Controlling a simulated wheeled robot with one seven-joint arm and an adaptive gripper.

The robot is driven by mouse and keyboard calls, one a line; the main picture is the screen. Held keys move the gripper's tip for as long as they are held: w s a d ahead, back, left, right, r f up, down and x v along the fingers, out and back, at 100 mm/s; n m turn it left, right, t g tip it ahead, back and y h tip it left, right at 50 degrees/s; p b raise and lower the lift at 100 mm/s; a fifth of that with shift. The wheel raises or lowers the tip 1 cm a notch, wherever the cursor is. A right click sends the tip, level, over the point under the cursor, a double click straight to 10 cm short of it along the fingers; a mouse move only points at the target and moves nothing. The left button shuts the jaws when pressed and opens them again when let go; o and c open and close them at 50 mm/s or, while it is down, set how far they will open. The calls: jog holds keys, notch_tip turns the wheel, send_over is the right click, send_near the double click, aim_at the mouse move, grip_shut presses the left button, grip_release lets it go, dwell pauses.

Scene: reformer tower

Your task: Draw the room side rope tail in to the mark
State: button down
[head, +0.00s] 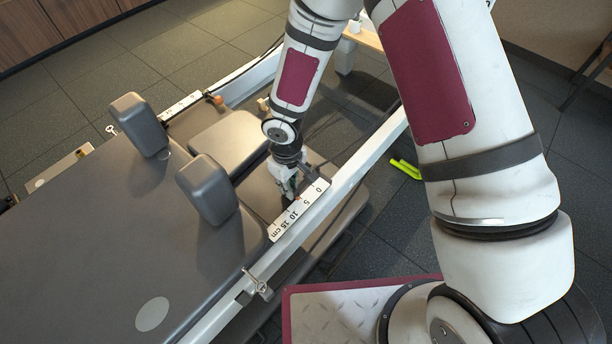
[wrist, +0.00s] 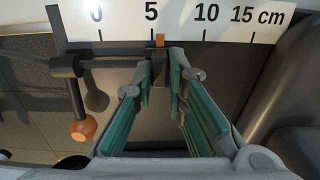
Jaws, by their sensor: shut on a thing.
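The white ruler plate (head: 298,209), marked 0 to 15 cm, lies along the near rail; it also spans the top of the wrist view (wrist: 185,20). My gripper (head: 287,190) is down beside this plate. In the wrist view my gripper (wrist: 160,72) has its fingertips closed on a small dark piece (wrist: 159,66), apparently the rope tail's end. A small orange-brown tab (wrist: 160,40) shows just beyond the fingertips, at the plate's lower edge, slightly past 5 on the 10 side.
A dark lever with an orange-brown knob (wrist: 82,131) stands left of the fingers. A padded grey shoulder rest (head: 207,188) stands close by, with another (head: 139,124) farther off. A second ruler plate (head: 180,106) lies on the far rail. Yellow-green strips (head: 406,169) lie on the floor.

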jog(key=shift+s+a, duration=0.15)
jog(key=shift+a, duration=0.1)
jog(key=shift+s+a, duration=0.25)
jog(key=shift+s+a+b, duration=0.25)
jog(key=shift+b, duration=0.15)
jog(key=shift+s+a, duration=0.25)
jog(key=shift+s+a+b, duration=0.2)
jog(key=shift+b, duration=0.15)
jog(key=shift+s+a, duration=0.35)
jog(key=c, duration=1.3)
grip_release()
